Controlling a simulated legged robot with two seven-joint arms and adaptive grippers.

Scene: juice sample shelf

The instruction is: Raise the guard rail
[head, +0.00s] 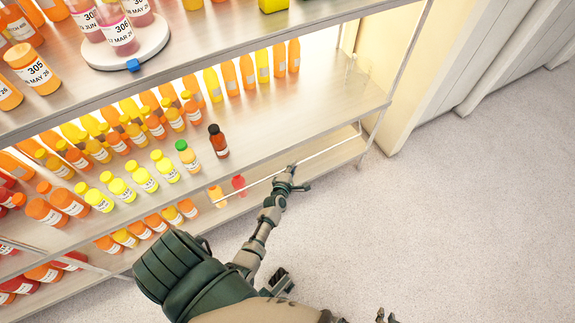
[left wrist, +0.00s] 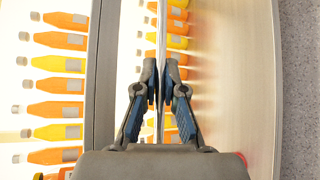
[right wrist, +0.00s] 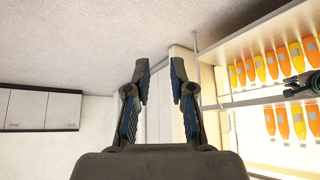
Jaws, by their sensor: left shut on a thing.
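The guard rail (head: 328,150) is a thin pale bar along the front of the lower shelf in the head view. My left gripper (head: 290,178) is at the rail. In the left wrist view the rail (left wrist: 161,35) runs between the two fingers of the left gripper (left wrist: 160,92), which are shut on it. My right gripper (head: 385,316) shows only at the bottom edge of the head view. In the right wrist view the right gripper (right wrist: 160,82) is open and empty, away from the shelf.
The shelf above (head: 310,112) holds rows of juice bottles. A dark red bottle (head: 218,141) and a green-capped bottle (head: 187,156) stand near its front edge. A round white stand (head: 125,51) is on the top shelf. The floor (head: 460,210) at right is clear.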

